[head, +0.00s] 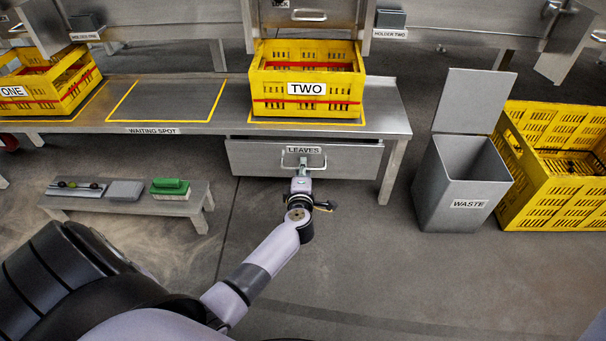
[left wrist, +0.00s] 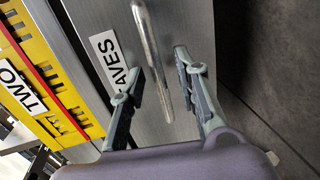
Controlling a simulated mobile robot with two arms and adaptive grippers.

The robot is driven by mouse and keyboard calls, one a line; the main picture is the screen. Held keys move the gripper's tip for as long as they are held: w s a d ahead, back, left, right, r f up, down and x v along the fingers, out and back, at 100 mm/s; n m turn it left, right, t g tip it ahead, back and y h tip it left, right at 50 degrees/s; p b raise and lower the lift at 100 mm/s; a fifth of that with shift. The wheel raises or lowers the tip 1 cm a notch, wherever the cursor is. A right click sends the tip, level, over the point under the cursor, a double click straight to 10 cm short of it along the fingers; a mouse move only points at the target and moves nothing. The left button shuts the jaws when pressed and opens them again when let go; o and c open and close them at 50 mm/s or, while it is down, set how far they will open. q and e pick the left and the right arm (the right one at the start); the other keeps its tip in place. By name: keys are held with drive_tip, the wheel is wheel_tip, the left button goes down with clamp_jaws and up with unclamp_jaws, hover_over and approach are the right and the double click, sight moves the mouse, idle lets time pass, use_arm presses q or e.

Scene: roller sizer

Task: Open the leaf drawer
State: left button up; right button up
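The leaf drawer (head: 255,160) is a grey metal front labelled LEAVES under the bench. It sits close beneath the bench edge, and no drawer interior shows. Its bar handle (head: 287,160) is on the front, below the label. My left gripper (head: 302,170) is at the handle. In the left wrist view, the gripper (left wrist: 160,64) has its two fingers apart, with the handle bar (left wrist: 152,50) between them and gaps visible beside it. The drawer front (left wrist: 100,18) fills the middle of that view. My right gripper is in neither view.
Yellow crate TWO (head: 335,107) stands on the bench (head: 390,105) above the drawer; crate ONE (head: 50,105) is at the left. A low bench (head: 185,206) holds a green brush (head: 170,186). The grey WASTE bin (head: 455,210) stands right. Floor before the drawer is clear apart from my arm.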

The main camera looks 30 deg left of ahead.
use_arm(q)
drive_tip(key=shift+w+a, duration=0.25)
drive_tip(key=shift+w, duration=0.15)
clamp_jaws()
drive_tip(key=shift+f, duration=0.1)
idle(0.6)
